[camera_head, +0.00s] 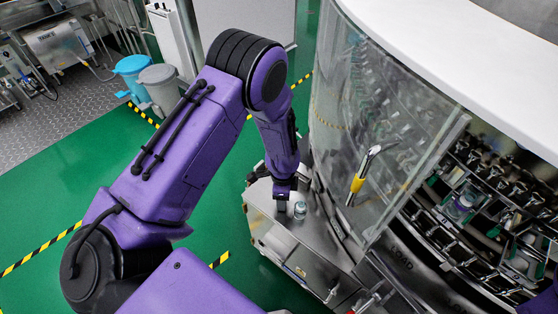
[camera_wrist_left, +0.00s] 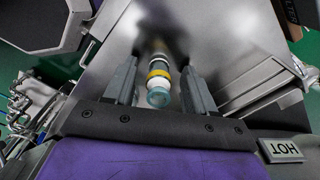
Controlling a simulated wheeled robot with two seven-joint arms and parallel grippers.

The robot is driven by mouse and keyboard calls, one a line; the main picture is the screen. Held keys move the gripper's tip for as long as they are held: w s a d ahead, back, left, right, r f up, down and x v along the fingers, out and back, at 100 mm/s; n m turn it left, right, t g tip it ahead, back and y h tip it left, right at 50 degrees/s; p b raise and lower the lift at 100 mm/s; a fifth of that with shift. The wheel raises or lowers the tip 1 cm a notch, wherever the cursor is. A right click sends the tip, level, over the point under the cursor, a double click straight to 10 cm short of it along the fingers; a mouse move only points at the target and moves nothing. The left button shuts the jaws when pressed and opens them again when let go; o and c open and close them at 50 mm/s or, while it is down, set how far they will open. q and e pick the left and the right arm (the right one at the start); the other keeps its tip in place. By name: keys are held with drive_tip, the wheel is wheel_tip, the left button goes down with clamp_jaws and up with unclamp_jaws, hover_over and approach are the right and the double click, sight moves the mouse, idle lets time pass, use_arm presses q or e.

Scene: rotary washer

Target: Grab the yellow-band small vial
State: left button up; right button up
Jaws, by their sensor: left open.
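The small vial stands upright on a bare steel ledge beside the washer and shows as a small pale, bluish vial (camera_head: 300,210) in the head view. In the left wrist view the vial (camera_wrist_left: 159,80) is clear with a yellow band and a white part, and lies between the two fingers in the picture. My left gripper (camera_head: 283,201) points down at the ledge, just left of the vial in the head view. In the wrist view the left gripper (camera_wrist_left: 160,90) is open, with gaps on both sides of the vial. Contact is not visible. My right gripper is out of view.
The steel ledge (camera_head: 266,224) is mostly clear. The washer's curved glass door (camera_head: 375,120) with a yellow-marked handle (camera_head: 358,182) rises close at right. Racks of metal holders (camera_head: 470,205) show beyond it.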

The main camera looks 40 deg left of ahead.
use_arm(q)
clamp_jaws()
drive_tip(key=shift+r, duration=0.1)
